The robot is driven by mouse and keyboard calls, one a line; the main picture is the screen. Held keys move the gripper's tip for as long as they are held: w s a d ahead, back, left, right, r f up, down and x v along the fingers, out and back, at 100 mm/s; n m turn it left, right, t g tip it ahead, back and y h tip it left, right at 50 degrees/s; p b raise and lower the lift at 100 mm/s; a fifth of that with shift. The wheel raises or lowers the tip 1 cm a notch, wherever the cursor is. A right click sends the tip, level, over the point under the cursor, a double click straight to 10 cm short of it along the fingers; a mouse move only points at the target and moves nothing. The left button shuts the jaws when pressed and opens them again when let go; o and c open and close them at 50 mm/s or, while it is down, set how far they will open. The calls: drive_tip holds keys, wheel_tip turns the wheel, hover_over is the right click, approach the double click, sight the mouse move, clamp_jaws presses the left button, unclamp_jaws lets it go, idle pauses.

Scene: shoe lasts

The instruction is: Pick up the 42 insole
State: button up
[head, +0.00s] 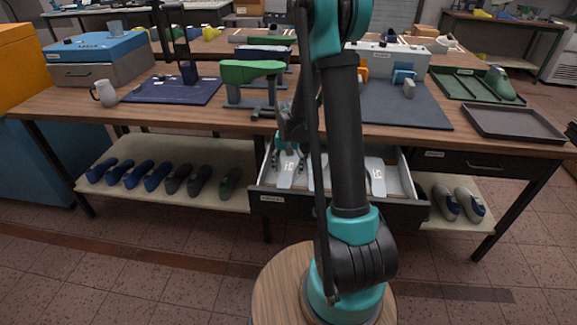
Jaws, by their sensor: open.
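A drawer (268,199) under the workbench stands open. In it lie pale insoles with printed numbers too small to read surely, so I cannot tell which is the 42. One insole (285,181) lies at the left of the drawer, another insole (378,188) at the right. My arm hides the middle of the drawer. My gripper (289,164) is open, pointing down over the far part of the left insole. I cannot tell whether its fingers touch it.
The bench top (240,117) overhangs the drawer just behind my gripper. Dark shoes (160,176) line the lower shelf at left, and a pair of grey shoes (446,203) is at right.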

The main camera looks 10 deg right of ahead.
drive_tip(key=c, duration=1.1)
drive_tip(key=shift+r, duration=0.15)
